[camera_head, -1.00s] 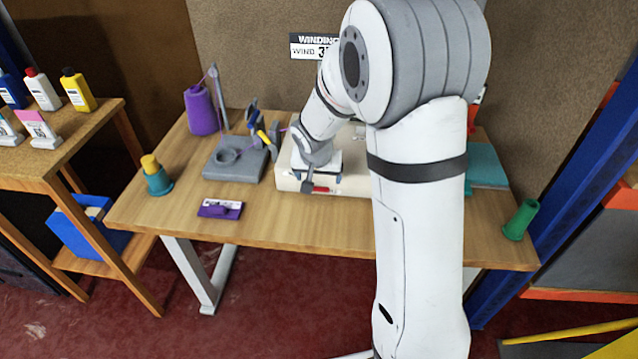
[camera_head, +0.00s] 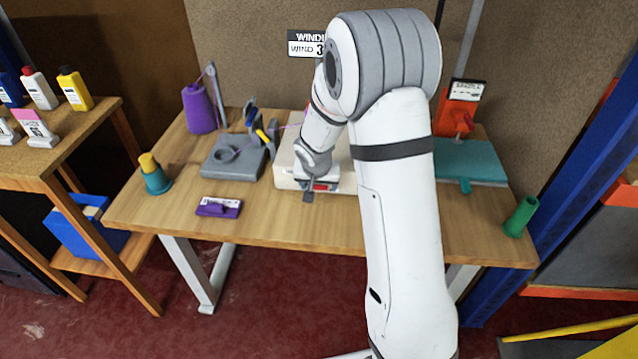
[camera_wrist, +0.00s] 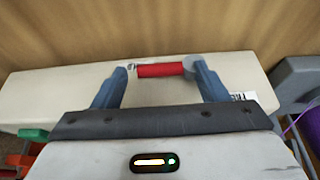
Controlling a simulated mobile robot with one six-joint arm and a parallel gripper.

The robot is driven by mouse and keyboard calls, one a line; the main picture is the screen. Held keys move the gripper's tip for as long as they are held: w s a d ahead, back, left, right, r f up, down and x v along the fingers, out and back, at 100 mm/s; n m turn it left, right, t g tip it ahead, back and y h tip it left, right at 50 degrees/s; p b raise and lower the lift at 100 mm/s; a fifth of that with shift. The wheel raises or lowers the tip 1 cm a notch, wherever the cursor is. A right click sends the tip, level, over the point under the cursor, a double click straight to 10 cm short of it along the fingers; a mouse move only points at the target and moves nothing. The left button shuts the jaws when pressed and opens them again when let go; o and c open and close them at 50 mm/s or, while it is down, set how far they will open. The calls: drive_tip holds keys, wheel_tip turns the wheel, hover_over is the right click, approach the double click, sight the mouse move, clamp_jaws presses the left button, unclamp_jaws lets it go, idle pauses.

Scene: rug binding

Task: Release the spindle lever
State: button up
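The red lever handle (camera_wrist: 160,70) lies crosswise near the edge of a cream-coloured machine body (camera_wrist: 60,95) in the wrist view, with a grey hub at its right end. My gripper (camera_wrist: 160,78) is open, with one blue-grey finger toward each end of the handle. I cannot tell whether either finger touches it. In the head view my gripper (camera_head: 318,185) is low at the front of the cream machine (camera_head: 287,165), and a bit of red handle (camera_head: 322,186) shows there. My arm hides part of the machine.
A grey device (camera_head: 232,160) and a purple cone (camera_head: 199,110) stand to the left. A purple-based label block (camera_head: 218,207) lies in front. A teal board (camera_head: 475,160) and red-orange stand (camera_head: 450,118) are to the right.

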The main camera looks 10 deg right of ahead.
drive_tip(key=c, duration=0.6)
